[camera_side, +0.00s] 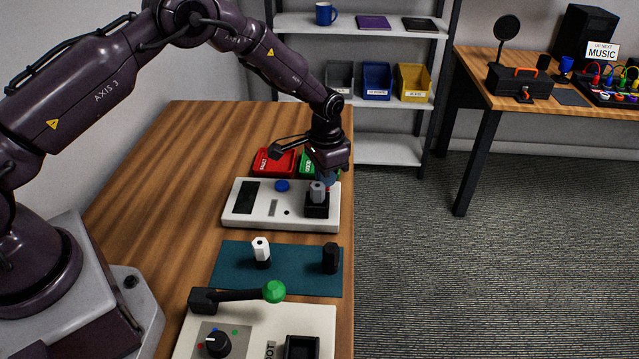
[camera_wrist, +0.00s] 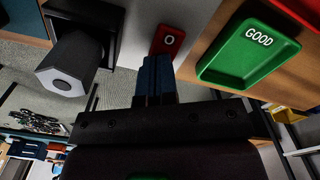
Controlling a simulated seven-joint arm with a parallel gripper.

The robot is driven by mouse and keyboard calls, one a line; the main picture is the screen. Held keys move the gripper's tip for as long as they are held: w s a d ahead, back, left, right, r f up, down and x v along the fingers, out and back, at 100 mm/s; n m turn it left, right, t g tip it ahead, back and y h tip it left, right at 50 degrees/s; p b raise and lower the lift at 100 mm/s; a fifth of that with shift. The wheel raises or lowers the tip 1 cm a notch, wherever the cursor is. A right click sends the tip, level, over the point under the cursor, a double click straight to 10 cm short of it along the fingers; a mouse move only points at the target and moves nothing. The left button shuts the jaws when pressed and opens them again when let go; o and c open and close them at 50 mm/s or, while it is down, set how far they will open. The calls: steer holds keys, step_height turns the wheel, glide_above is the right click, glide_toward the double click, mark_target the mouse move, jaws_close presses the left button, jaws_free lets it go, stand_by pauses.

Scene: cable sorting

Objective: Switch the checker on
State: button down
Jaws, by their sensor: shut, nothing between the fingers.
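The checker (camera_side: 257,212) is a white box with a dark screen, a blue button and a black socket holding a grey plug. The plug also shows in the wrist view (camera_wrist: 68,68). A red rocker switch (camera_wrist: 169,39) marked "O" is on the checker, near the green tray. My gripper (camera_side: 327,180) is shut and empty, pointing down over the checker's far right part, behind the plug. In the wrist view its blue fingertips (camera_wrist: 157,60) are right at the near edge of the red rocker. I cannot tell whether they touch it.
A red tray (camera_side: 275,162) and a green "GOOD" tray (camera_wrist: 249,54) lie behind the checker. A teal mat (camera_side: 232,272) in front holds a white and a black connector. Nearer is a panel with a green-balled lever (camera_side: 273,291). The table's right edge is close.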

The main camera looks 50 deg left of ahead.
steer(key=shift+f, duration=0.2)
steer(key=shift+r, duration=3.55)
